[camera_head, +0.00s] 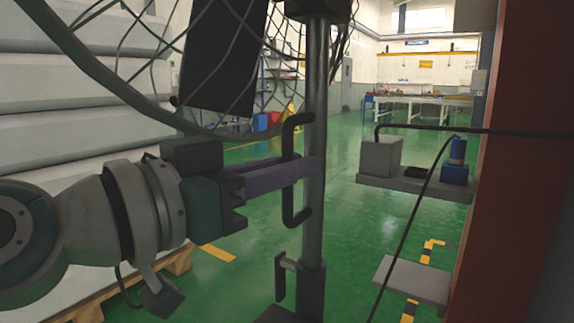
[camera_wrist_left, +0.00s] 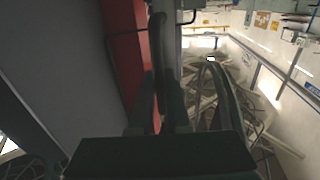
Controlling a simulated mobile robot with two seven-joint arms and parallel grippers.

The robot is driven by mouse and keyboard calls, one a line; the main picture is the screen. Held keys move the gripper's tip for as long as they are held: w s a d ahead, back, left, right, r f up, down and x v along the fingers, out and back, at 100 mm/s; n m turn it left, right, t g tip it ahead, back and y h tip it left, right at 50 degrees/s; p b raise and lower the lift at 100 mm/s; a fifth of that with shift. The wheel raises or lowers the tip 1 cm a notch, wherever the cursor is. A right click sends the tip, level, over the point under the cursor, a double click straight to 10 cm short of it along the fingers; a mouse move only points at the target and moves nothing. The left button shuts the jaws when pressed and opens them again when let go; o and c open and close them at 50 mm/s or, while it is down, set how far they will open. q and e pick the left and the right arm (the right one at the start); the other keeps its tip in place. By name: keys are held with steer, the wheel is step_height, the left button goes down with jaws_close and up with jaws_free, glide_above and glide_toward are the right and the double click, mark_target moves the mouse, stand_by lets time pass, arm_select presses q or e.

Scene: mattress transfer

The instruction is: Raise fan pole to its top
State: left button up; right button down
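The fan pole (camera_head: 315,110) stands upright right of centre in the head view, with a black handle (camera_head: 298,122) on its side. The fan's wire cage (camera_head: 147,88) is above, cut off by the top edge. My left gripper (camera_head: 305,170) reaches in from the left, its purplish fingers across the handle's upright bar, tips overlapping the pole. In the left wrist view the dark handle (camera_wrist_left: 157,45) passes between the two close fingers (camera_wrist_left: 160,108), which look shut on it. The cage (camera_wrist_left: 212,100) shows right of them. My right gripper is not in view.
A lower bracket (camera_head: 281,275) sticks out from the thicker pole base (camera_head: 311,288). White stacked slabs (camera_head: 75,125) on a wooden pallet (camera_head: 180,262) stand left. A red-brown post (camera_head: 480,230) with a shelf (camera_head: 415,184) bounds the right. Green floor (camera_head: 365,235) is open behind the pole.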

arm_select(q)
jaws_close()
stand_by(0.8)
step_height(320, 180, up, 17)
steer(key=p, duration=1.4)
steer(key=shift+o, duration=1.3)
jaws_free()
steer(key=o, duration=0.3)
steer(key=shift+f, duration=0.2)
